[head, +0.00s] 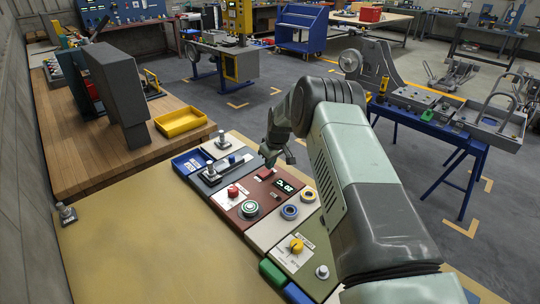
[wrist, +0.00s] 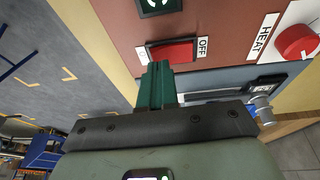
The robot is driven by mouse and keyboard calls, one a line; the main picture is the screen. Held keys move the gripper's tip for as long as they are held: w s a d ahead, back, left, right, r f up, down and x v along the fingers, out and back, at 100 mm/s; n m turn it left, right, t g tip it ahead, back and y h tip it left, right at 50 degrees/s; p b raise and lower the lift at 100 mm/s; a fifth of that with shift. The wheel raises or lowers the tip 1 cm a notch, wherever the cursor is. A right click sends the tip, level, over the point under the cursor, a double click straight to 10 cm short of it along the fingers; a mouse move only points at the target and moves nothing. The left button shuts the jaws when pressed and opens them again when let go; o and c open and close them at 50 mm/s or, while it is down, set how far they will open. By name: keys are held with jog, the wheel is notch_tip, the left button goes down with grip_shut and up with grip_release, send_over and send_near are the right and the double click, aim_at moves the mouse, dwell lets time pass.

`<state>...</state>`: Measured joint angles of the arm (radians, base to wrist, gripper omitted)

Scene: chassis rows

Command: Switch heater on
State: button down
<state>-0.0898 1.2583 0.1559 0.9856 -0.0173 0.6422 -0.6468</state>
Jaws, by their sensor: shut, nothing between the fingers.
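The heater switch appears to be a red rocker (wrist: 172,51) in a dark frame on a brown-red panel, with a white "OFF" label (wrist: 202,47) at its right end in the wrist view. It also shows as a small red patch in the head view (head: 265,173). Which end is pressed in I cannot tell. A "HEAT" label (wrist: 263,37) sits beside a round red knob (wrist: 297,41). My gripper (wrist: 160,70) is shut and empty, its green fingertips close to the rocker's lower edge; contact cannot be told. In the head view my gripper (head: 272,160) hangs over the panel's far edge.
A lit display (head: 284,185) and a large round button (head: 249,208) share the panel. Beside it are blue and yellow round parts (head: 290,212) and a green module with a yellow knob (head: 296,245). A yellow tray (head: 181,122) lies farther left.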

jog(key=shift+f, duration=0.2)
jog(key=shift+w+d+f, duration=0.2)
jog(key=shift+d+f, duration=0.05)
jog(key=shift+f, duration=0.15)
jog(key=shift+s+a, duration=0.15)
jog(key=shift+s+a+r, duration=0.25)
jog(key=shift+s+a, duration=0.15)
dwell(0.4)
jog(key=d+r, duration=0.4)
jog(key=r, duration=0.9)
jog(key=shift+r, duration=0.15)
